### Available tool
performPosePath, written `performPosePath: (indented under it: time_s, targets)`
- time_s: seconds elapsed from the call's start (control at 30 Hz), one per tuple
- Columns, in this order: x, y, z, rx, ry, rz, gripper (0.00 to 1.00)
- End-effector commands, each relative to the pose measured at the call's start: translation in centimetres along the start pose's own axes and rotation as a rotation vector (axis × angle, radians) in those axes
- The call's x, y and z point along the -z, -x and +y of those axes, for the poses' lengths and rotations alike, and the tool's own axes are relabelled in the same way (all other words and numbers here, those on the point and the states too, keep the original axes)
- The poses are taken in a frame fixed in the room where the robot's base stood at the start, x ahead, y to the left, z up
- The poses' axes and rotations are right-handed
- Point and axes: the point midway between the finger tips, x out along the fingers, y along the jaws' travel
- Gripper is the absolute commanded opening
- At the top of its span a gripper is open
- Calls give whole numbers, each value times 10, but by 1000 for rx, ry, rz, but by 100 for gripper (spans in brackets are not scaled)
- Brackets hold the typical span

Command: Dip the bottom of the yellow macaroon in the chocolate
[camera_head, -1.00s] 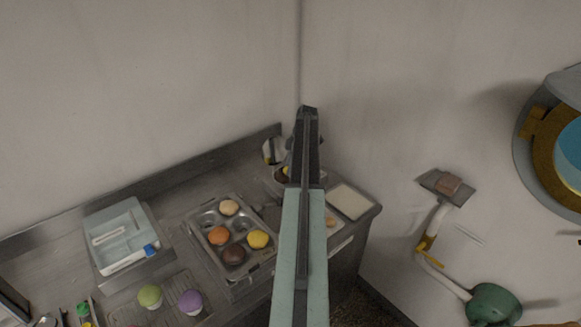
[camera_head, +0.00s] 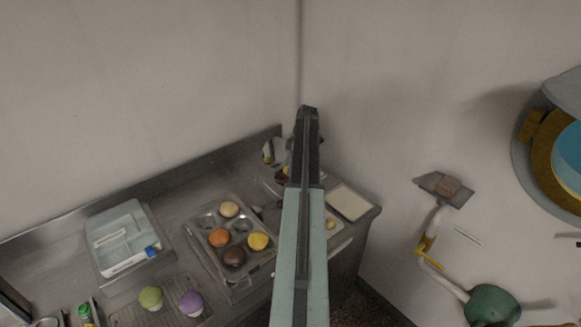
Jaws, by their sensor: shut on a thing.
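My arm reaches up the middle of the view, and its dark end (camera_head: 305,145) stands over the far right of the counter. My gripper is mostly hidden behind it. A small yellow patch (camera_head: 286,170), which looks like the held yellow macaroon, shows at the arm's left edge. A dark brown patch, apparently the chocolate (camera_head: 281,178), lies just below it, partly covered. I cannot tell whether the two touch. Another yellow macaroon (camera_head: 258,241) sits in the metal tray (camera_head: 203,258).
The tray also holds cream, orange and brown macaroons. Green (camera_head: 150,298) and purple (camera_head: 191,303) ones lie on a rack in front. A scale (camera_head: 122,235) stands left. A pale board (camera_head: 349,202) lies at the counter's right end. Walls close off the back and right.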

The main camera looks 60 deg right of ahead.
Motion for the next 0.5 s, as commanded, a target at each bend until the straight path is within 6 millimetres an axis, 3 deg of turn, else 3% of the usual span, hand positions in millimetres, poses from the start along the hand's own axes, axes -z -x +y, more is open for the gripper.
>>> performPosePath:
  time_s: [0.03,0.5]
  targets:
    - [3,10,0,0,0,0,20]
    - [14,50,-1,0,0,0,20]
